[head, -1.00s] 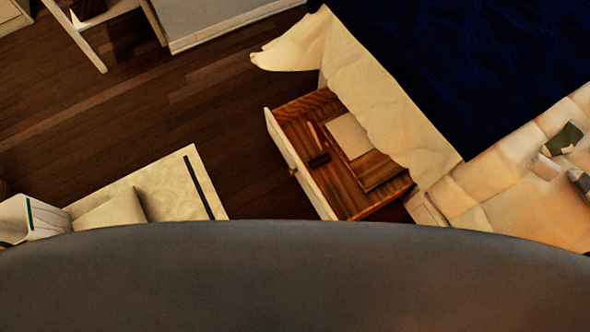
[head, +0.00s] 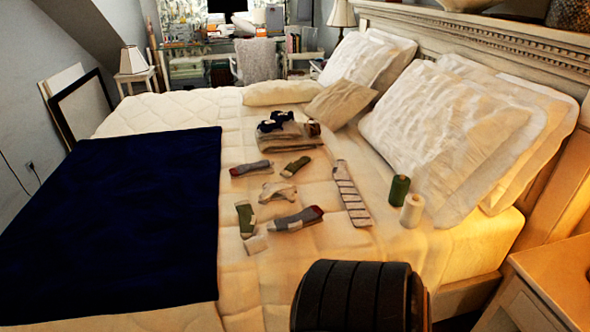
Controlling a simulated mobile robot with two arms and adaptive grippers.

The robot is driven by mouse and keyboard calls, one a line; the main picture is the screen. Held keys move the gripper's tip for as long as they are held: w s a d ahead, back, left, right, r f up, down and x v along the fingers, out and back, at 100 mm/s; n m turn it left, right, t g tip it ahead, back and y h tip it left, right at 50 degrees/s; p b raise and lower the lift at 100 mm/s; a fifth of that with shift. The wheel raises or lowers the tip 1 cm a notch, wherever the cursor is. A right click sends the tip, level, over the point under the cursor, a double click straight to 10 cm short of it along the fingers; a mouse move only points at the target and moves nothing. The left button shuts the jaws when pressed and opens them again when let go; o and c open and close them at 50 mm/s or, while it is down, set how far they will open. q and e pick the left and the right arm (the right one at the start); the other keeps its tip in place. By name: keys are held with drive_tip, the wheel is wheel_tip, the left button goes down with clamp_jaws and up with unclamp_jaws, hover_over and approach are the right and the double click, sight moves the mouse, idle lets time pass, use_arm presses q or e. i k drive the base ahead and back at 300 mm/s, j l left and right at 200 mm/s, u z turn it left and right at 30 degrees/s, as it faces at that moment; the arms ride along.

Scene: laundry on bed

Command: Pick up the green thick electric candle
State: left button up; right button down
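The green thick candle (head: 399,190) stands upright on the bed, at its right side in front of the white pillows. A white candle (head: 411,210) of similar shape stands just in front of it and to the right. Neither of my grippers shows in the head view, so their state cannot be seen. Nothing touches the green candle from above.
Several socks, including a grey one with a red end (head: 298,219), lie left of the candles. A striped cloth (head: 351,193) lies nearer. Folded clothes (head: 288,137) sit farther back. A dark blue blanket (head: 120,225) covers the left. A nightstand (head: 550,285) stands front right.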

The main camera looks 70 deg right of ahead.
sight(399, 189)
drive_tip(key=z, duration=3.05)
drive_tip(key=i+l+z, duration=0.15)
drive_tip(key=i+z, duration=0.2)
drive_tip(key=i, duration=0.4)
